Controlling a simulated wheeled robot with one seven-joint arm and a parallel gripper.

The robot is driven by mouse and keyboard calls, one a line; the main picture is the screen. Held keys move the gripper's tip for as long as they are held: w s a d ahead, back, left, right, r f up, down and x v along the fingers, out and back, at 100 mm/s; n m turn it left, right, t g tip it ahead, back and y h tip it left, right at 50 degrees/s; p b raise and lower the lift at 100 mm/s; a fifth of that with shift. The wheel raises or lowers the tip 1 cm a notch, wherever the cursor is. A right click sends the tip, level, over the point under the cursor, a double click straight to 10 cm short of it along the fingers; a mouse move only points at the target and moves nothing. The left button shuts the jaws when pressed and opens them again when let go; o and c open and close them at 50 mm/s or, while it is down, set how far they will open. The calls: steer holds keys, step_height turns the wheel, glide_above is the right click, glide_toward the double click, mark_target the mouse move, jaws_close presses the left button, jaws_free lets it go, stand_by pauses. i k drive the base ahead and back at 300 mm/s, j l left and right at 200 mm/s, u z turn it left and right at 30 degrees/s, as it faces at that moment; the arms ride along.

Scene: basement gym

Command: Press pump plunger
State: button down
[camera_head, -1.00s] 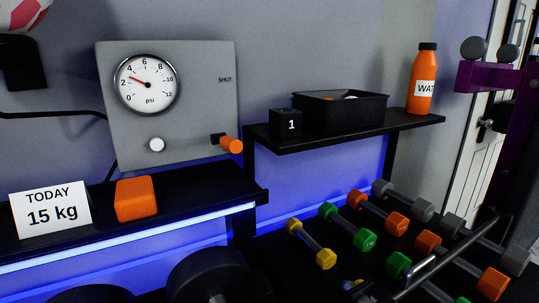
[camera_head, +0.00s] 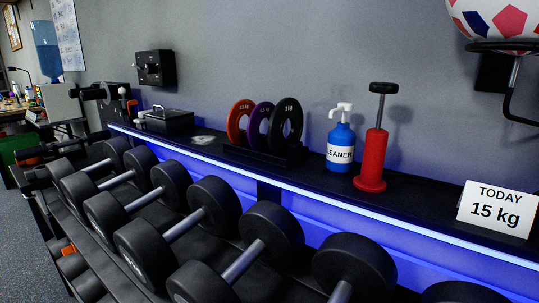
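A red hand pump (camera_head: 372,160) stands upright on the black shelf, right of centre in the head view. Its plunger (camera_head: 383,88), a black T-shaped handle on a thin rod, sticks up well above the red barrel. My gripper is not in view, so its distance from the pump does not show. Nothing covers the pump.
A blue cleaner bottle (camera_head: 341,142) with a white pump top stands close left of the red pump. Weight plates (camera_head: 284,122) stand further left, a "15 kg" card (camera_head: 497,209) right. Large dumbbells (camera_head: 271,232) fill the rack in front.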

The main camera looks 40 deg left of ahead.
mark_target(383, 89)
steer(key=u, duration=0.75)
steer(key=i+j+z, duration=0.15)
steer(key=j, duration=0.2)
